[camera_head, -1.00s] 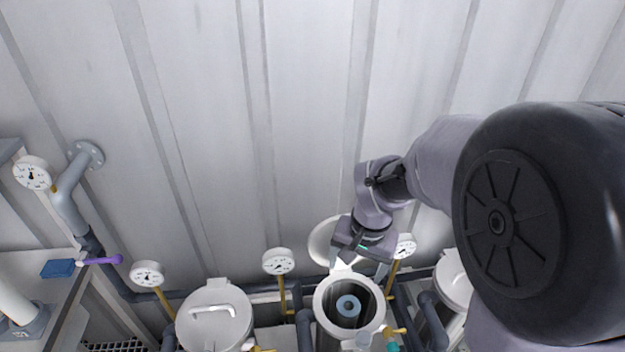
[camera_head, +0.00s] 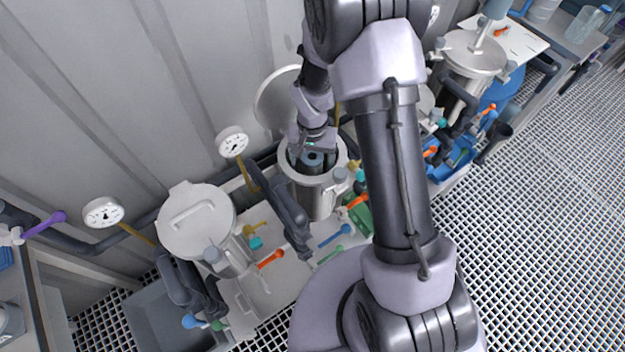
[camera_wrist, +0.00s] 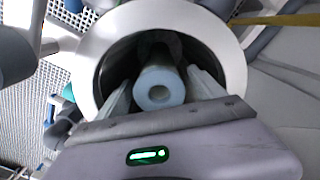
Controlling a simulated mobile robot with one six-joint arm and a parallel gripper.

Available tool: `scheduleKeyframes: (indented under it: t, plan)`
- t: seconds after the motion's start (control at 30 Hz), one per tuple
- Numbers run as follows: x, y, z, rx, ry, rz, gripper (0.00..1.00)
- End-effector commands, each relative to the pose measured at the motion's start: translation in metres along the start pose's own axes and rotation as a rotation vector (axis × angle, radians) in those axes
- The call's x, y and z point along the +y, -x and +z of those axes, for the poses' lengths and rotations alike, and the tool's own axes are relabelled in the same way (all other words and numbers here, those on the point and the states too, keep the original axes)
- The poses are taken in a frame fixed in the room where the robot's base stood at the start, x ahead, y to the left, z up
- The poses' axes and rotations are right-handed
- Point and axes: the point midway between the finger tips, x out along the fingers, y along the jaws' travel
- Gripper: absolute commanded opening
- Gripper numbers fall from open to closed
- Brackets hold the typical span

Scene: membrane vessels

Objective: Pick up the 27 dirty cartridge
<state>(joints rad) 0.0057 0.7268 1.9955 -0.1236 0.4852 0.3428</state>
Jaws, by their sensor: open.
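The cartridge, a pale blue-grey cylinder with a round hole in its end, stands inside the open steel vessel (camera_head: 316,195). Its top (camera_head: 313,160) shows just inside the vessel mouth. In the wrist view the cartridge (camera_wrist: 158,90) lies between the two fingers of my gripper (camera_wrist: 160,88), with gaps visible on its sides. My gripper (camera_head: 312,155) is open and reaches down into the vessel mouth. The lower part of the cartridge is hidden in the vessel. No number can be read on it.
The vessel's round lid (camera_head: 275,100) is swung open behind it, near the wall. A closed vessel (camera_head: 195,222) stands to the left. Gauges (camera_head: 232,143) and coloured valve handles (camera_head: 334,236) surround the vessels. Grating floor (camera_head: 540,220) lies open at the right.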

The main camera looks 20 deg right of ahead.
Motion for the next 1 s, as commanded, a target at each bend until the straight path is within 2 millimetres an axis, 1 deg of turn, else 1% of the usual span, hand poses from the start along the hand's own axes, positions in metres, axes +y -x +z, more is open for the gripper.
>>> scheduleKeyframes:
  t: [0.2,0.23,0.3,0.43,0.47,0.5,0.57,0.6,0.67,0.7,0.83,0.87,1.0]
  plan:
    - [0.001,-0.043,0.003,-0.003,0.000,0.001,0.78]
    - [0.001,-0.047,0.003,-0.002,0.000,0.001,0.78]
    - [0.001,-0.049,0.002,0.000,0.000,0.000,0.78]
    - [0.001,-0.047,0.002,0.001,0.000,0.000,0.78]
    - [0.001,-0.047,0.002,0.001,0.000,0.000,0.74]
    - [0.001,-0.047,0.002,0.000,0.000,0.000,0.66]
    - [0.001,-0.047,0.003,0.000,0.000,0.000,0.55]
    - [0.001,-0.047,0.003,0.000,0.000,0.000,0.47]
    - [0.001,-0.047,0.003,0.000,0.000,0.000,0.35]
    - [0.001,-0.047,0.003,0.000,0.000,0.000,0.27]
    - [0.001,-0.047,0.003,0.000,0.000,0.000,0.02]
    - [0.001,-0.047,0.003,0.000,0.000,0.000,0.00]
    - [0.001,-0.047,0.003,0.000,0.000,0.000,0.00]
